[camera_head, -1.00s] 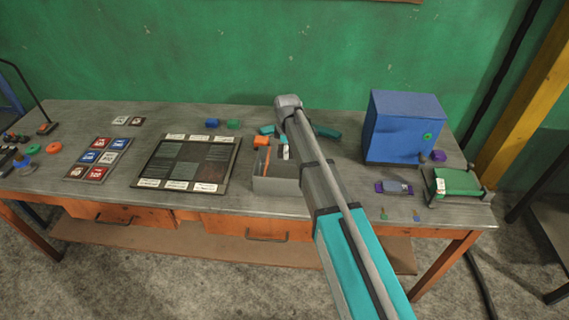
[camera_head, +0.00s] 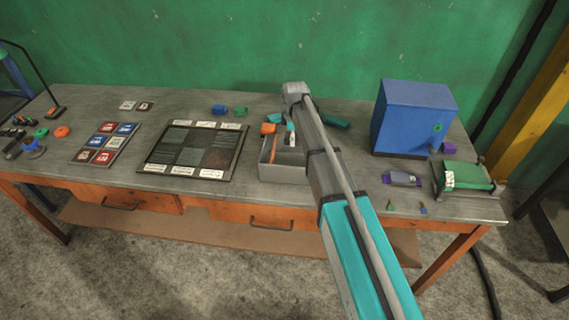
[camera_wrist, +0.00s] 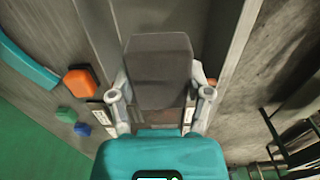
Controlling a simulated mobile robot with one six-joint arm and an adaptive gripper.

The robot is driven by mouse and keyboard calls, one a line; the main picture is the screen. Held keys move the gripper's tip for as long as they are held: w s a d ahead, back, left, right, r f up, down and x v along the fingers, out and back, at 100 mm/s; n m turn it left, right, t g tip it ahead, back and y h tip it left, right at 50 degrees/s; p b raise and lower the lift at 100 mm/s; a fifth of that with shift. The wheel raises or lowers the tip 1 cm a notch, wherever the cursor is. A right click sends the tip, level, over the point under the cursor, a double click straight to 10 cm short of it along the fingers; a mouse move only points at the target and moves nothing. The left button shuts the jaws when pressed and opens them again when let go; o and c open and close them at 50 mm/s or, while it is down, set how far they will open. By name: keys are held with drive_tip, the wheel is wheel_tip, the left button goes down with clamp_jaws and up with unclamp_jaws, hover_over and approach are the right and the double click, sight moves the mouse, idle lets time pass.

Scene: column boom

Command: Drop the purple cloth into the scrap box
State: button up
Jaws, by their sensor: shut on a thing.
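My gripper (camera_wrist: 160,106) points down over a grey open box (camera_head: 284,171), probably the scrap box; its walls also run up both sides of the wrist view (camera_wrist: 238,45). My fingers are shut on a dark grey block (camera_wrist: 160,70), which hides their tips. The block shows no purple. A grey roll-like thing with purple ends (camera_head: 402,179) lies in front of the cabinet. I cannot tell which of these is the cloth.
The blue cabinet (camera_head: 412,118) and a green-topped stand (camera_head: 463,177) occupy the right. A teal curved piece (camera_head: 335,122) lies behind my arm. An orange block (camera_wrist: 82,83) is beside the box. A dark board (camera_head: 193,150) lies left of the box.

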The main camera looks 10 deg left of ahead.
drive_tip(key=shift+f+b, duration=2)
drive_tip(key=shift+f, duration=0.25)
drive_tip(key=o, duration=1.2)
drive_tip(key=shift+c, duration=0.2)
drive_tip(key=shift+s, duration=0.1)
